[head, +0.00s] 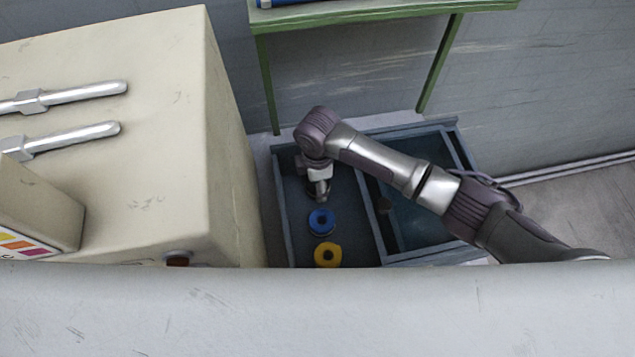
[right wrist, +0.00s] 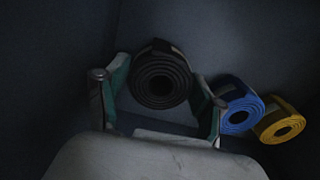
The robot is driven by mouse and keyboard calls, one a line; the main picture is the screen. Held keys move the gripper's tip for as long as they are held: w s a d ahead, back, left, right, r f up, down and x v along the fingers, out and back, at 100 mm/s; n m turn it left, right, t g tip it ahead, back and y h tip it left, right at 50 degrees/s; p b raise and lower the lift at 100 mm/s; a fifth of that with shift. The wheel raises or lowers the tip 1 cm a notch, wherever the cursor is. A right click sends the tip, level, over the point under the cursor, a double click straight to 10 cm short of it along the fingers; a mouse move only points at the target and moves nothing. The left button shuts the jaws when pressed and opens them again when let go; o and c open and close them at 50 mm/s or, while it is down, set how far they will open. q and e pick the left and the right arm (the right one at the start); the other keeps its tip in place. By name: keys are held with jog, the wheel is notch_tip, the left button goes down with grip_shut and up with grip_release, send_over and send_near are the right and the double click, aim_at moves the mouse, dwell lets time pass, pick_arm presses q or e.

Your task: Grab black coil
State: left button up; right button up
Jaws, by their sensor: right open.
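The black coil (right wrist: 161,78) is in the right wrist view, between the two spread fingers of my right gripper (right wrist: 158,92). It shows its spiral end to the camera. The fingers flank it, and I see no clear grip on it. In the head view my right gripper (head: 319,188) points down into the left part of a blue-grey bin. The black coil is not clearly visible there, hidden by the gripper or in shadow. My left gripper is not in view.
A blue coil (head: 313,224) and a yellow coil (head: 320,260) lie in a row near the gripper. The bin's divider (head: 371,215) stands to the right. A large beige machine (head: 150,110) is at left. A green-framed table (head: 390,14) stands behind.

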jog(key=shift+c, duration=0.3)
jog(key=c, duration=0.8)
